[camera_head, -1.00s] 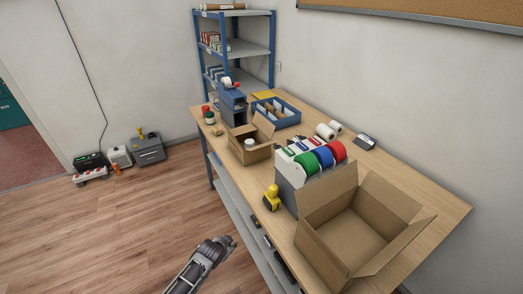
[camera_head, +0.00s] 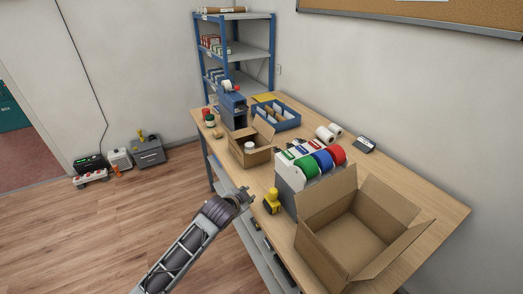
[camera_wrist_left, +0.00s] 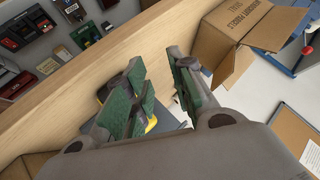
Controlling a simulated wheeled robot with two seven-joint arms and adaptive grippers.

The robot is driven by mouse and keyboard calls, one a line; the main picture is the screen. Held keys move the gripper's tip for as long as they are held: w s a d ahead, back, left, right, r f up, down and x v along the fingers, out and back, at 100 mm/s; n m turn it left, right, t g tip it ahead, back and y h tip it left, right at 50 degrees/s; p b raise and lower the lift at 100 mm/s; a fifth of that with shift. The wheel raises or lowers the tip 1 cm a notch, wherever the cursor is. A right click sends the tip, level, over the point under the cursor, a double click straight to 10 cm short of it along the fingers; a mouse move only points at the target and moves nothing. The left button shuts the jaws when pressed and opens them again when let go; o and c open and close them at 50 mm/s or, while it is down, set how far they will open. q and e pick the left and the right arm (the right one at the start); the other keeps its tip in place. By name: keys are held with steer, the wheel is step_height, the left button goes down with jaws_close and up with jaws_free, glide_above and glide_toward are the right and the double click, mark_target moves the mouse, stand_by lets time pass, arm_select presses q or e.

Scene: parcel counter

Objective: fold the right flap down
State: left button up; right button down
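A small open cardboard box (camera_head: 256,158) stands on the counter with flaps raised and a white round item (camera_head: 249,145) inside. A larger open cardboard box (camera_head: 322,262) stands at the near right end; its right flap (camera_head: 397,250) sticks up and outward. My left gripper (camera_head: 244,196) is beside the counter's front edge, apart from both boxes. In the left wrist view the gripper (camera_wrist_left: 160,88) has its green-padded fingers apart with nothing held. A printed cardboard box (camera_wrist_left: 238,35) shows beyond it. My right gripper is not in view.
A tape dispenser with coloured rolls (camera_head: 312,163) stands between the boxes. A yellow-and-black tool (camera_head: 272,203) sits near the front edge. A blue tray (camera_head: 285,122), white rolls (camera_head: 327,133) and a blue machine (camera_head: 232,108) stand farther back.

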mark_target(262, 149)
arm_select(q)
steer(key=w+d+r+m+t+h, duration=0.1)
steer(key=w+r+m+t, duration=0.2)
steer(key=w+r+m, duration=0.2)
steer(key=shift+w+r+m, duration=0.3)
steer(key=shift+w+r, duration=1.25)
steer(key=shift+w, duration=2.15)
steer(key=shift+w, duration=0.1)
steer(key=shift+x, duration=6.75)
steer(key=shift+d, duration=0.15)
jaws_close()
